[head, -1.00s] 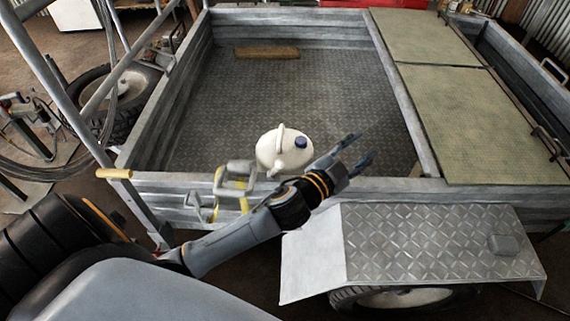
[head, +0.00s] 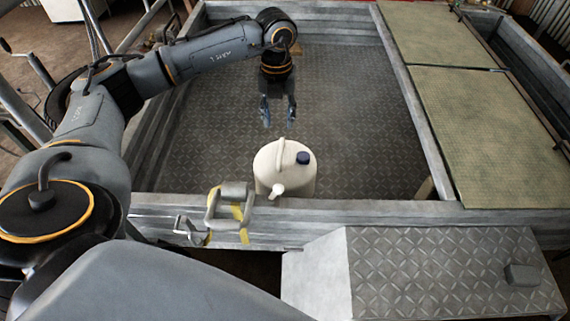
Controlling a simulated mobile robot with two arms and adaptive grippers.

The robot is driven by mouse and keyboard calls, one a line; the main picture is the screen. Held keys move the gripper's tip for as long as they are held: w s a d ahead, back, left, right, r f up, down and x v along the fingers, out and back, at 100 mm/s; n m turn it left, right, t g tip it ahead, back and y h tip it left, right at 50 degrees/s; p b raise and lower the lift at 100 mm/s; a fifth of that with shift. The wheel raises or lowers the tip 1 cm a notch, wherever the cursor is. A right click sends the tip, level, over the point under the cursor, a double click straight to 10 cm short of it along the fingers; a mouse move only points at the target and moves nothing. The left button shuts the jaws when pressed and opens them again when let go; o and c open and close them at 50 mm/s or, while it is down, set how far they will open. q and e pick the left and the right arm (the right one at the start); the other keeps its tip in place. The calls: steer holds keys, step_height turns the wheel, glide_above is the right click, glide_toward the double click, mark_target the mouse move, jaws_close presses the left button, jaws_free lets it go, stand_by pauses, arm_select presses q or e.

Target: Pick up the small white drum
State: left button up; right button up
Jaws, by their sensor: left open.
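The small white drum (head: 290,179) has a dark blue cap, a moulded handle and a pale spout. It stands upright in the trailer bed, just inside the near wall. My left gripper (head: 279,123) hangs pointing down over the bed, behind the drum in the picture. Its fingers are apart with nothing between them, and it does not touch the drum. My right gripper is not in view.
The trailer bed (head: 345,110) has a chequered metal floor, mostly clear. A metal latch with yellow marks (head: 232,203) sits on the near wall (head: 380,211). Greenish panels (head: 482,120) cover the right side. A chequer-plate mudguard (head: 440,270) stands at the front right.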

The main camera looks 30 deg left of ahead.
mark_target(281, 148)
arm_select(q)
step_height(281, 148, down, 8)
steer(key=shift+a+r, duration=0.1)
steer(key=shift+w+f+p, duration=0.2)
steer(key=shift+f+p, duration=0.05)
steer(key=shift+f, duration=1.15)
steer(key=shift+w+f+p, duration=0.2)
steer(key=shift+f+p, duration=0.05)
steer(key=shift+f, duration=1.15)
steer(key=shift+c, duration=0.2)
jaws_close()
steer(key=shift+r, duration=0.1)
